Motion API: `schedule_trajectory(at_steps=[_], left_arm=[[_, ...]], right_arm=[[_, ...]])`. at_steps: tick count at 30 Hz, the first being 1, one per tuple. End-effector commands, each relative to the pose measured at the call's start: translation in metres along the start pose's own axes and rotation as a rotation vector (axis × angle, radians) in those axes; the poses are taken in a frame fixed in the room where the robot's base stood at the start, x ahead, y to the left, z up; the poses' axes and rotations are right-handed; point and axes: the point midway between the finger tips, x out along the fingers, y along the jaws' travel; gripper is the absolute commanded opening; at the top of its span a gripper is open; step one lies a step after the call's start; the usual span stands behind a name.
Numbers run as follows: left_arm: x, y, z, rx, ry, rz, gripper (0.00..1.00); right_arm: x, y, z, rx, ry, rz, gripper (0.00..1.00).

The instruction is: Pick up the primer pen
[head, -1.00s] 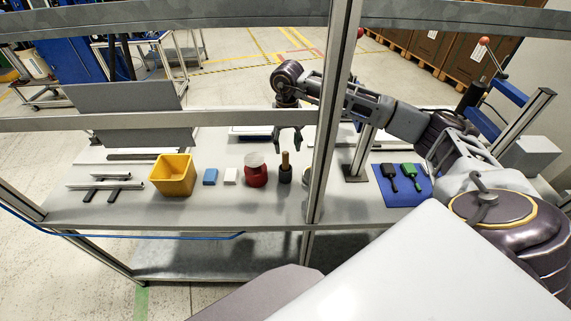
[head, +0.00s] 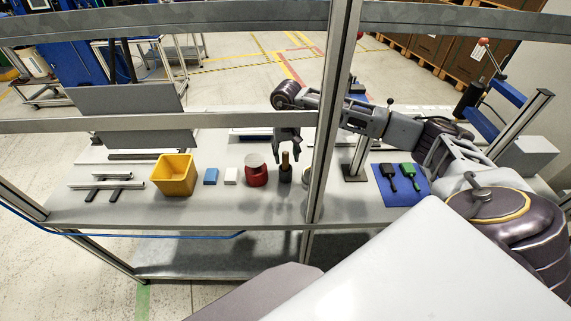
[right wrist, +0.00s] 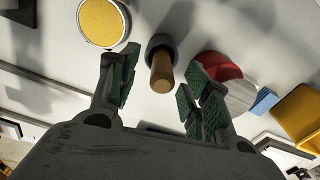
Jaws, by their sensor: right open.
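The primer pen (head: 285,160) is a brown, wood-coloured stick standing upright in a dark round holder (head: 285,175) on the bench. In the right wrist view the pen (right wrist: 162,72) points up toward the camera, between the two green-padded fingers. My right gripper (head: 287,155) is open and points down at the pen's top. In the right wrist view the right gripper (right wrist: 160,84) shows a gap on both sides of the pen, with no contact visible. My left gripper is out of view.
A red pot with a pale lid (head: 255,172) stands just left of the holder. A white block (head: 231,176), blue block (head: 210,177) and yellow bin (head: 174,176) are further left. A metal post (head: 328,150) rises close on the right. A blue mat (head: 412,198) holds two brushes.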

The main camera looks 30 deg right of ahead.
Motion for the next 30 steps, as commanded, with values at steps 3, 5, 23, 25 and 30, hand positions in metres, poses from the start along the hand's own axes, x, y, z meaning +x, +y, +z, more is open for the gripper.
schedule_trajectory(at_steps=[3, 5, 23, 25, 30], left_arm=[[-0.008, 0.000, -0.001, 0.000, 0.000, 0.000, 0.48], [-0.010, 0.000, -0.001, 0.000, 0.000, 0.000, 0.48], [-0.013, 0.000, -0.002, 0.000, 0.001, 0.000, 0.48], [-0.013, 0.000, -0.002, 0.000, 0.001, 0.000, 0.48], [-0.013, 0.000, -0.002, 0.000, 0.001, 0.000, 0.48]], right_arm=[[0.010, -0.002, 0.000, 0.000, -0.004, 0.000, 0.48], [0.016, -0.003, -0.001, 0.000, -0.003, 0.000, 0.48], [0.038, -0.002, -0.002, -0.001, -0.001, 0.001, 0.48], [0.038, -0.002, -0.002, -0.001, -0.001, 0.001, 0.48], [0.038, -0.002, -0.002, -0.001, -0.001, 0.001, 0.34]])
